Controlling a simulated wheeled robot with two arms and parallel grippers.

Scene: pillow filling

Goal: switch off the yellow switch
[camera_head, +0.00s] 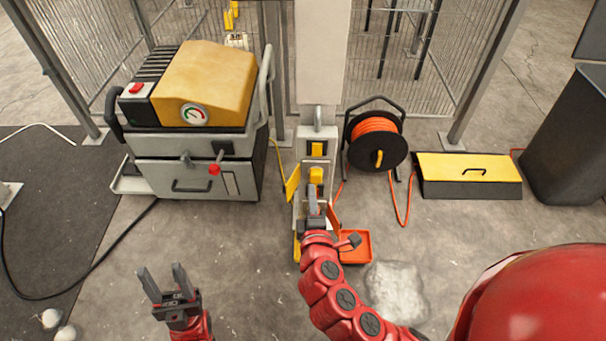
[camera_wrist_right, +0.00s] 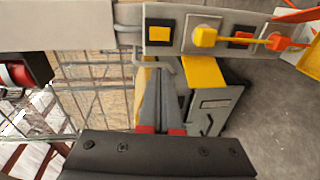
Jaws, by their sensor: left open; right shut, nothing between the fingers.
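A grey control panel (camera_head: 303,205) stands upright on the post at the middle of the head view. It carries a flat yellow square on black (camera_head: 317,149) and, below it, a protruding yellow switch (camera_head: 316,175). In the right wrist view the panel lies sideways, with the yellow square (camera_wrist_right: 159,33) and the protruding yellow switch (camera_wrist_right: 205,36). My right gripper (camera_head: 312,192) is shut and empty, just below the switch in the head view. In the right wrist view its fingertips (camera_wrist_right: 158,75) appear beside the panel edge, apart from the switch. My left gripper (camera_head: 163,280) is open and empty over the floor.
A grey machine with a yellow cover (camera_head: 205,80) stands left of the post. An orange cable reel (camera_head: 376,140) and a yellow-topped box (camera_head: 468,167) stand to the right. An orange tray (camera_head: 356,247) lies at the post's foot. Mesh fencing is behind.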

